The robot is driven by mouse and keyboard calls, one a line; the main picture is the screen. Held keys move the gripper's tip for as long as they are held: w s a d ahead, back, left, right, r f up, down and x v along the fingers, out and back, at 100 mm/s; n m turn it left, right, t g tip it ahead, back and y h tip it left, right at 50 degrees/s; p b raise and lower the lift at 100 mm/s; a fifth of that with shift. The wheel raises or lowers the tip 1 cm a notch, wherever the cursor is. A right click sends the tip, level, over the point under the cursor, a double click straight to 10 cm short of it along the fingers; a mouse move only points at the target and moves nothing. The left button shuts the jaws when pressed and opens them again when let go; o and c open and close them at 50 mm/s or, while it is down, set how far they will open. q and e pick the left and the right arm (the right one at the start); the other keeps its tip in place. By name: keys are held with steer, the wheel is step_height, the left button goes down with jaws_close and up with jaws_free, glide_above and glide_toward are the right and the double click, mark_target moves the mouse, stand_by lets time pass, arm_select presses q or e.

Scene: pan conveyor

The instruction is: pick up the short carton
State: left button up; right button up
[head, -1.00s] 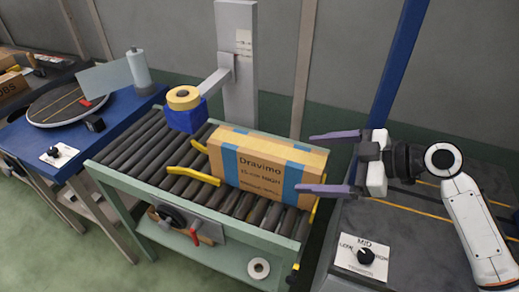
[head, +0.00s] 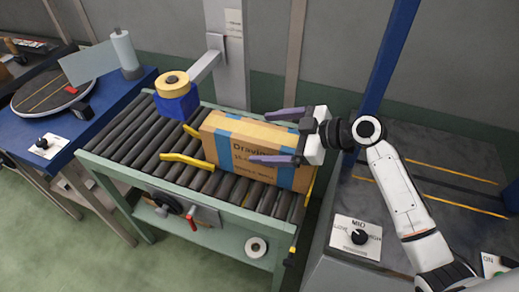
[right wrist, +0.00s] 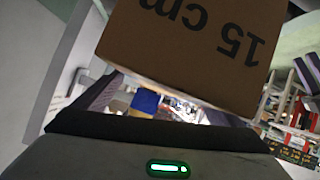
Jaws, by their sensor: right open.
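A brown carton (head: 236,164) with blue tape stripes and a "Dravimo" label stands on the rollers at the right end of the conveyor (head: 135,140). My right gripper (head: 260,137) is open at the carton's right part. One finger shows in front of the printed face, the other beyond the far top edge; contact cannot be told. In the right wrist view the carton (right wrist: 190,50) fills the upper middle with "15 cm" upside down, hiding one finger. My left gripper is not in view.
Yellow guides (head: 187,162) lie left of the carton. A blue block with a yellow roll (head: 174,80) stands behind on the conveyor. A grey post (head: 224,50) rises behind. A dark table with a MID dial (head: 358,237) is at the right.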

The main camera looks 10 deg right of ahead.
steer(key=shift+c, duration=0.4)
steer(key=c, duration=1.8)
steer(key=shift+w+r, duration=0.1)
steer(key=shift+c, duration=1.3)
